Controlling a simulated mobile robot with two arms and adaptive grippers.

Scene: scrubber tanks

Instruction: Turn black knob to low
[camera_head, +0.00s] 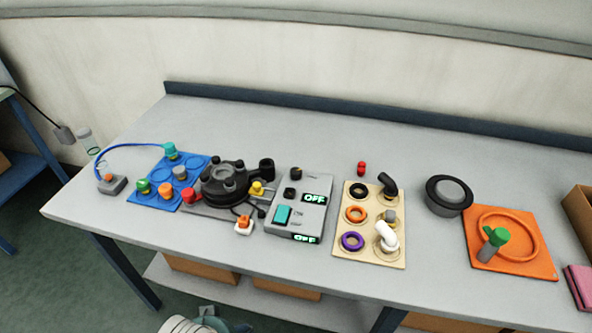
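A grey control box (308,224) stands on the table, near the middle. One small black knob (290,193) sits on its upper left, beside a display reading OFF (314,198). Another black knob-like part (295,173) is at the box's back left corner. The markings around both are too small to read, so their settings cannot be told. A teal switch (282,215) is on the box's lower left, and a second OFF display (305,239) is on the front. Neither of my grippers shows in the head view.
A black round device (227,182) with red and yellow knobs stands close left of the box. A beige board (369,250) with rings and pipe elbows lies to the right. Farther right are a black-rimmed disc (449,195) and an orange board (478,255). The table's back strip is clear.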

